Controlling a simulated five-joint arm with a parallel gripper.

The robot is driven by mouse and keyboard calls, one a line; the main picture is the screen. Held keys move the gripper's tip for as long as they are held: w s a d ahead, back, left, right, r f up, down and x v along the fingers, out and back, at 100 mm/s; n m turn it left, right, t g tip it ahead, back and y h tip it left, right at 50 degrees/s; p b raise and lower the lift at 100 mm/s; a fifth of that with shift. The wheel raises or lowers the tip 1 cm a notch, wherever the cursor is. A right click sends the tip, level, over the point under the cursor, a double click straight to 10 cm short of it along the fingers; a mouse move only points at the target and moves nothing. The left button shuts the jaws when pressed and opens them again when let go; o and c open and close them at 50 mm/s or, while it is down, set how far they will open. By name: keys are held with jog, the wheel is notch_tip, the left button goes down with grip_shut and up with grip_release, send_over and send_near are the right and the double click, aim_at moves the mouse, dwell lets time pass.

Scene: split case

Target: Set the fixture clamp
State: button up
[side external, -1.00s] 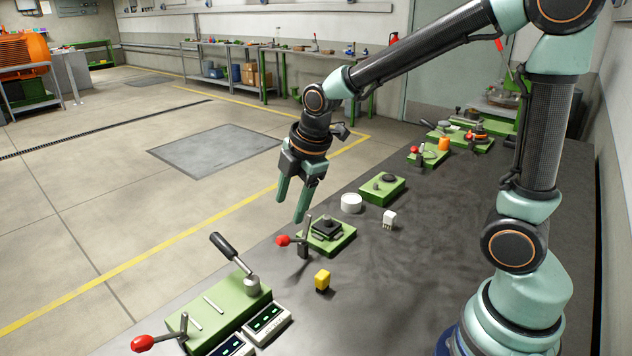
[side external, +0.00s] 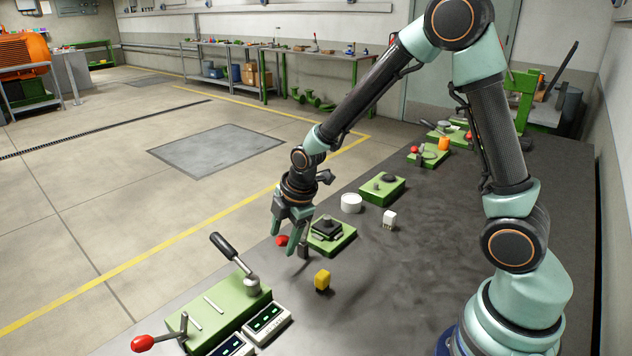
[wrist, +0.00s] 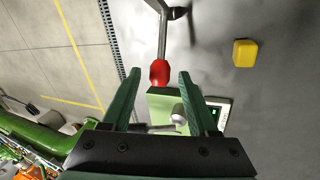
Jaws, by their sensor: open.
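The red knob (side external: 281,240) of an upright lever (side external: 304,248) shows at my gripper (side external: 283,244) in the side view. The lever stands at the near left edge of a green fixture base (side external: 345,242) with a dark block on top. My gripper is open above the bench and points down. In the wrist view the red knob (wrist: 160,72) appears between the two green fingertips, with a grey rod (wrist: 163,35) running from it. I see a gap on each side of the knob. Part of the lever is hidden behind my fingers in the side view.
A yellow block (side external: 322,280) stands close by on the dark bench. A green box (side external: 215,313) with levers and display meters (side external: 268,318) lies nearer the camera. A white cylinder (side external: 351,203), a white cube (side external: 389,218) and another green fixture (side external: 382,189) stand beyond.

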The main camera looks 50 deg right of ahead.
grip_shut()
dwell(1.4)
